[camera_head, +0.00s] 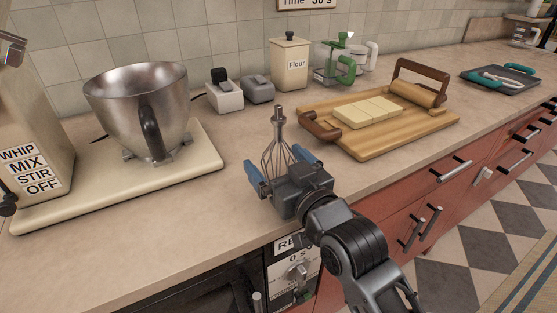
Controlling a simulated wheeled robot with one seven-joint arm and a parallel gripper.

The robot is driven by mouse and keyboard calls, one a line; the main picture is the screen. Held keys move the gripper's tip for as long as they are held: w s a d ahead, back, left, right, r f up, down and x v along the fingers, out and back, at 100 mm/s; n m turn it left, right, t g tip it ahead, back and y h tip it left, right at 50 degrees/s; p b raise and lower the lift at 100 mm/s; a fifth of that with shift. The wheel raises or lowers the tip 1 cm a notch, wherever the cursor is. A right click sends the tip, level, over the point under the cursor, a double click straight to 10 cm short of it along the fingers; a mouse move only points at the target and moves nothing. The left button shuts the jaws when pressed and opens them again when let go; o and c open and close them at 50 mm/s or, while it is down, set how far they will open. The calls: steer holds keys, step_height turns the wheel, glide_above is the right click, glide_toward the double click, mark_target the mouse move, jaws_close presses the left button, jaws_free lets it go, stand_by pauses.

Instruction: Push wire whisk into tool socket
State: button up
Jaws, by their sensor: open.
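The wire whisk (278,134) is upright on the counter, wires down and its stem pointing up, in the middle of the view. My gripper (274,158) is open, with one blue finger on each side of the whisk's wires. I cannot tell whether either finger touches them. The gripper body hides the whisk's lower end. The cream mixer (35,135) stands at the left with a speed label reading WHIP, MIX, STIR, OFF. Its upper part is cut off by the frame, and I cannot make out the tool socket.
A steel mixing bowl (138,95) sits on the mixer's base. A wooden board (395,142) with pale blocks and a rolling pin lies right of the whisk. A flour canister (290,64) and small appliances stand behind. Counter between whisk and mixer base is clear.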

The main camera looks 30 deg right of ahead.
steer(key=shift+w, duration=0.1)
steer(key=c, duration=1.1)
steer(key=shift+r, duration=0.1)
